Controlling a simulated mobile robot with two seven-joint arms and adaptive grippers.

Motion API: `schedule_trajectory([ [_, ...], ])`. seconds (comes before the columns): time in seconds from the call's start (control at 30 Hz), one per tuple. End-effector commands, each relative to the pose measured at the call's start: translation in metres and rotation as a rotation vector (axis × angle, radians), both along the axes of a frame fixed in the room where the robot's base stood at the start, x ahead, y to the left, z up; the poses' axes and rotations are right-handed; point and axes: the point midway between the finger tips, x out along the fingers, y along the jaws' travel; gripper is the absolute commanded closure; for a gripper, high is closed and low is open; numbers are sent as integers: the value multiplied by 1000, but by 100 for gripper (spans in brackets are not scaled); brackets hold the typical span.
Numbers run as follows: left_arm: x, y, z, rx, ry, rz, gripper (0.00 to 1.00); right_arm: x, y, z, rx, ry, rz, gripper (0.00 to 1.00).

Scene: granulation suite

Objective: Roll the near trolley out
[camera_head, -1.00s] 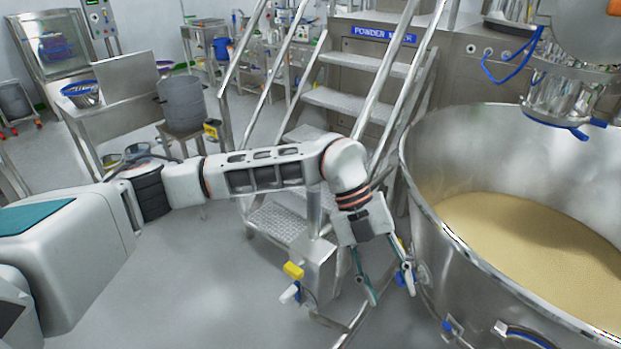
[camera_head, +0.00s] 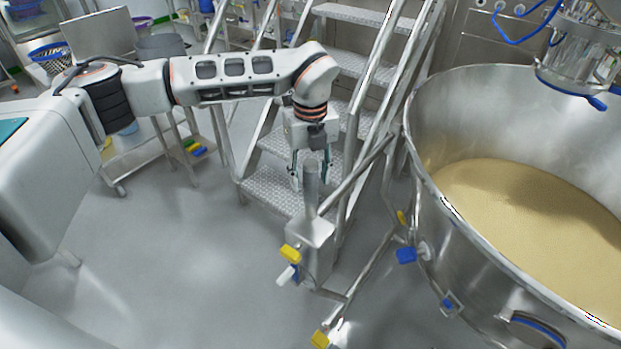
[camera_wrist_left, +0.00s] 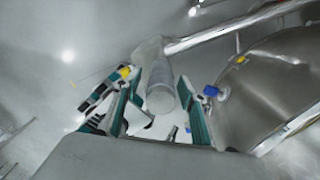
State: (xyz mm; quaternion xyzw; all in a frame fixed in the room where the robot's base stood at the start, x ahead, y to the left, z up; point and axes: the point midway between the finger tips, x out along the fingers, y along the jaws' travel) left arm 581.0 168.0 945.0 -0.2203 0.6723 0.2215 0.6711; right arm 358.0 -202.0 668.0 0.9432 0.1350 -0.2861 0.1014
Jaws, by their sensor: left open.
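The near trolley appears to be the steel frame with a low rail (camera_head: 355,275) that carries the big round bowl (camera_head: 470,290) of pale powder. At its left corner stands a boxy steel post (camera_head: 312,240) topped by an upright round tube (camera_head: 311,188). My left gripper (camera_head: 311,178) points down over the tube's upper end with its fingers spread on either side. In the left wrist view, the tube's round end (camera_wrist_left: 160,98) shows between the two open fingers, with gaps at both sides. My right gripper is out of view.
Metal stairs (camera_head: 285,160) with handrails stand right behind the post. Yellow and blue-white levers (camera_head: 290,253) stick out low on the post. A steel side table (camera_head: 150,155) is at the back left. The grey floor (camera_head: 190,270) in front and left is clear.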

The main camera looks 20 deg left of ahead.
Motion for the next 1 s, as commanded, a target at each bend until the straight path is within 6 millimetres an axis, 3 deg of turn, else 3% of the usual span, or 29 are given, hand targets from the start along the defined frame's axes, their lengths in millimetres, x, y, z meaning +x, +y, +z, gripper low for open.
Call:
schedule_trajectory([
  [0.13, 0, 0, -11, -1, -1, -1, 58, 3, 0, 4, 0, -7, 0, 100],
  [0.43, 0, -1, -14, -1, -2, -2, 58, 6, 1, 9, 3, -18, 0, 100],
  [0.47, 0, -1, -14, -1, -2, -2, 61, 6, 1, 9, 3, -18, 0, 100],
  [0.6, 0, -1, -14, -2, -1, -2, 97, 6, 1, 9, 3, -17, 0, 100],
  [0.63, 0, -1, -14, -2, -1, -2, 100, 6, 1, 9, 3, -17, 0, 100],
  [1.0, -1, 0, -14, -1, 1, -2, 100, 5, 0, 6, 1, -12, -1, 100],
])
